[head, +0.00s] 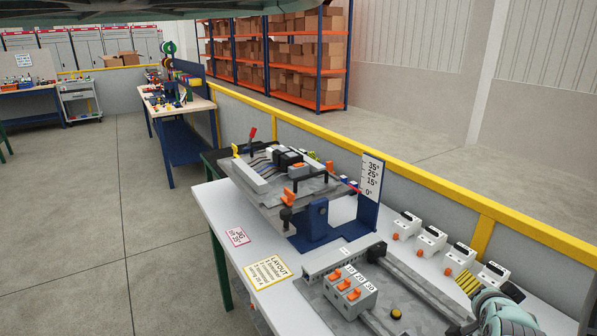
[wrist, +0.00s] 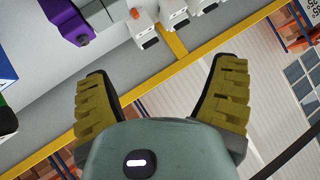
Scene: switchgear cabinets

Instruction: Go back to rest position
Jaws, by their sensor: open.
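My gripper (wrist: 163,68) is open and empty in the wrist view, its two ridged yellow fingers spread wide apart. In the head view my gripper (head: 487,286) is at the lower right, partly cut off by the frame edge. It appears over the right end of the white workbench (head: 222,205), near a row of white devices with orange levers (head: 431,238). No object is between the fingers.
A tilted jig (head: 318,222) carrying components stands mid-bench beside an angle scale (head: 371,178). A panel with orange-switched breakers (head: 350,295) lies in front. A yellow-topped barrier (head: 400,175) runs behind the bench. The floor (head: 90,215) at left is clear.

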